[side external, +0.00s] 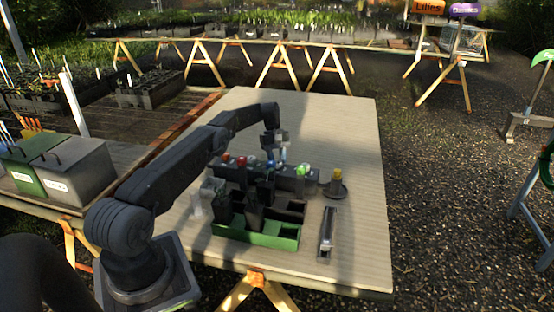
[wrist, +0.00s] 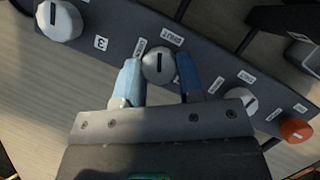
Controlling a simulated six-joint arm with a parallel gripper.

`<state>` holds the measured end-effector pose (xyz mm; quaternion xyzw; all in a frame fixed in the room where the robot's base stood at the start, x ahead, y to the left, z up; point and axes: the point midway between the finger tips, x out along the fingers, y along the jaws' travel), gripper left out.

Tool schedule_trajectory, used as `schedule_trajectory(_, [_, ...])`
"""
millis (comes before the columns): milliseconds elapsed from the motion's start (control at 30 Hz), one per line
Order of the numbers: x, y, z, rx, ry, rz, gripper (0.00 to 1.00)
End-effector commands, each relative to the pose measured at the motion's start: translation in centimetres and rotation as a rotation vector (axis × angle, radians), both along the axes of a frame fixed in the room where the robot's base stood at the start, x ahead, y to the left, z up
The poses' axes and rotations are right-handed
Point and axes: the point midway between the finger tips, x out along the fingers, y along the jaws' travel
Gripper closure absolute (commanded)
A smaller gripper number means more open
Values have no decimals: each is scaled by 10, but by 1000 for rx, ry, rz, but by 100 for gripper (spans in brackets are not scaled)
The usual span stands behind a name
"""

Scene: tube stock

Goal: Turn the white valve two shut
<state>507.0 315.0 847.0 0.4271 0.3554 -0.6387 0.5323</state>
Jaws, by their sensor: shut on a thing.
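The dark valve panel (wrist: 215,70) runs diagonally across the wrist view and carries a row of round knobs. My gripper (wrist: 160,77) has its blue fingertips on either side of a pale grey-white knob (wrist: 158,63), shut on it. The dark mark on this knob stands nearly upright in the picture, between a SHUT label (wrist: 172,38) at upper right and another label (wrist: 139,49) at upper left. I cannot read the knob's own number. In the side view my gripper (side external: 275,154) reaches down over the panel (side external: 230,174), and the held knob is hidden.
Neighbouring knobs are a larger white one (wrist: 60,19), a white one (wrist: 241,99) and an orange one (wrist: 297,129). A green tray (side external: 255,239) stands in front of the panel. The table's right side is clear.

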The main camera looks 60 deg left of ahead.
Motion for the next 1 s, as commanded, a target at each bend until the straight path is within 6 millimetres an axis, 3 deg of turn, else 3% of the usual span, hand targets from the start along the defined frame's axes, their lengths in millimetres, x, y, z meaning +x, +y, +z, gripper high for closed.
schedule_trajectory(733, [-1,0,0,0,4,-28,88])
schedule_trajectory(767, [-1,0,0,0,4,-28,63])
schedule_trajectory(1000, [0,0,0,-1,2,-27,40])
